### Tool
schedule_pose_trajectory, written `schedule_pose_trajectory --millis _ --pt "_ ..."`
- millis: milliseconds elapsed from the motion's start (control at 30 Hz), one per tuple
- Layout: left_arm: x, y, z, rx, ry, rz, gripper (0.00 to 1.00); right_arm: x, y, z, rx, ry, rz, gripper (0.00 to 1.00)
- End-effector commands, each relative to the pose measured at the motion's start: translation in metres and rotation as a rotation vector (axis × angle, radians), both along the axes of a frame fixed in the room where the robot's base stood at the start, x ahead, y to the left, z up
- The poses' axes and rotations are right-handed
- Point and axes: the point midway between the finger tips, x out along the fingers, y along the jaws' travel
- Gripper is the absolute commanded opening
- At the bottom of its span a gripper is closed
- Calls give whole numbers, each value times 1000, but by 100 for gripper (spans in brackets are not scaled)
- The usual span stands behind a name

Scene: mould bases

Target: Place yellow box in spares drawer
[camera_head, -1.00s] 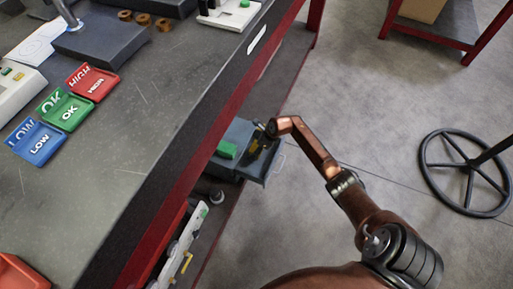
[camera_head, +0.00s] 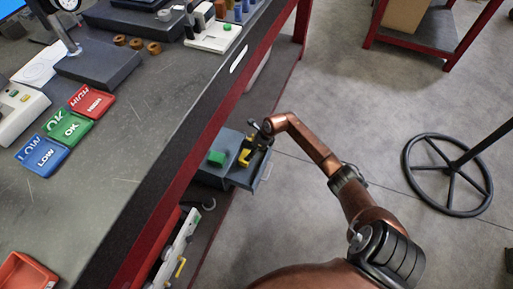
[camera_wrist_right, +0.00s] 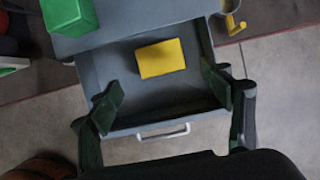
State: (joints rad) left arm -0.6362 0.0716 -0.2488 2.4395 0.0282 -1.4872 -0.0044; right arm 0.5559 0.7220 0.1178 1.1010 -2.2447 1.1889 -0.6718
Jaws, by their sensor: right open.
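The yellow box (camera_wrist_right: 161,58) lies inside the open grey drawer (camera_wrist_right: 185,103), towards the back, in the right wrist view. A little of the yellow box (camera_head: 244,157) also shows in the head view. My right gripper (camera_wrist_right: 163,92) is open, its green-padded fingers apart on either side of the drawer's front part. No finger touches the box. In the head view the right gripper (camera_head: 255,143) is small and partly hides the drawer (camera_head: 246,180). My left gripper is not in view.
A green box (camera_head: 217,158) stands on the drawer unit's top, beside the opening. The workbench (camera_head: 135,140) is close on the left, with red, green and blue trays. A handwheel (camera_head: 448,174) stands on the right. Floor between is clear.

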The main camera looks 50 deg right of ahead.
Motion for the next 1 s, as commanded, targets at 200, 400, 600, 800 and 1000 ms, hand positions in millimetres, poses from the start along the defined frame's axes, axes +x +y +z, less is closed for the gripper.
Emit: schedule_pose_trajectory --millis 200,400,600,800,1000 --pt "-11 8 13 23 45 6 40 -6 -2 16 0 0 0 73" --pt "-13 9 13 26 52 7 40 -7 -2 16 0 1 0 73" --pt "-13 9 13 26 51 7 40 -3 23 14 62 -62 -12 73" --pt "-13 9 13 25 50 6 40 4 126 49 432 -366 -195 73" --pt "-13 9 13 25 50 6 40 -25 149 125 935 -610 -684 73"
